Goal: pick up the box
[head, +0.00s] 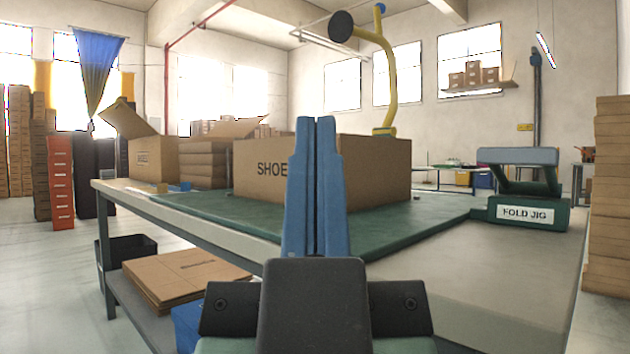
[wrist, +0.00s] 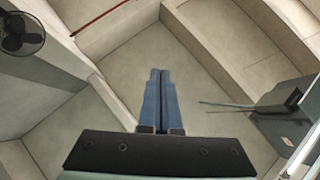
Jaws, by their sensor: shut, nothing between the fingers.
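A large brown cardboard box (head: 377,170) printed "SHOE" stands on the green mat of the workbench. Its lettered front is partly hidden behind my gripper. My gripper (head: 316,122) is shut and empty, with its two blue fingers together and pointing up in the head view. It stands in front of the box in the picture; I cannot tell how far apart they are. The wrist view also shows the shut blue fingers (wrist: 160,72) against the ceiling, and no box shows there.
The workbench's green mat (head: 440,214) has free room right of the box. A green fold jig (head: 528,212) stands at the bench's right. An open carton (head: 153,158) and stacked flat cartons (head: 204,165) stand left. Flat cardboard (head: 178,278) lies on the lower shelf.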

